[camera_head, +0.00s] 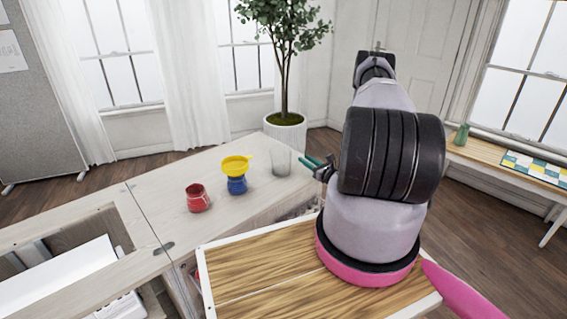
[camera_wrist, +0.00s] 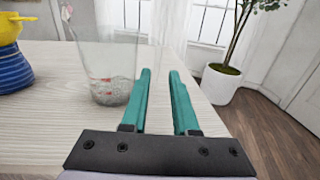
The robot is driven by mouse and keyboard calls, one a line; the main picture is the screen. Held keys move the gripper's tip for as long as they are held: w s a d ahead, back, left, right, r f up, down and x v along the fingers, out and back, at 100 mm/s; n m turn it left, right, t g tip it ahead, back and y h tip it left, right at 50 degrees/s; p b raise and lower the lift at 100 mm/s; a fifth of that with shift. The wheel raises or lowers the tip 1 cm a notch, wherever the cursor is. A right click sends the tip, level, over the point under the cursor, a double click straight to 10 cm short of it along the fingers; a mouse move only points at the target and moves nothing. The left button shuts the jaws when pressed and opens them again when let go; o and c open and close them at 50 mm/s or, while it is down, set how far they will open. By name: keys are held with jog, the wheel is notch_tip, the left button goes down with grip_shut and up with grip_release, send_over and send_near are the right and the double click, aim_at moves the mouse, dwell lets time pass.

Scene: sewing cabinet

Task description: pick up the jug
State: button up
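A clear glass vessel (camera_head: 281,160), which may be the jug, stands upright on the pale wooden cabinet top (camera_head: 165,210). In the wrist view the glass (camera_wrist: 108,72) is just left of my gripper's fingers, with small red marks showing in or through it. I cannot see a handle on it. My gripper (camera_wrist: 160,72) has two green fingers with a gap between them and nothing held. In the head view my gripper (camera_head: 311,162) is close to the right of the glass, partly hidden by my arm.
A blue striped pot (camera_head: 237,186) with a yellow funnel-like piece (camera_head: 236,165) and a red jar (camera_head: 198,199) stand left of the glass. A potted plant (camera_head: 284,125) is behind. A green vessel (camera_head: 461,135) stands on a side table at right.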

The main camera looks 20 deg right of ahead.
aim_at(295, 160)
jog(key=x, duration=0.7)
jog(key=shift+s+a, duration=0.1)
jog(key=shift+a, duration=0.05)
grip_shut()
dwell(1.2)
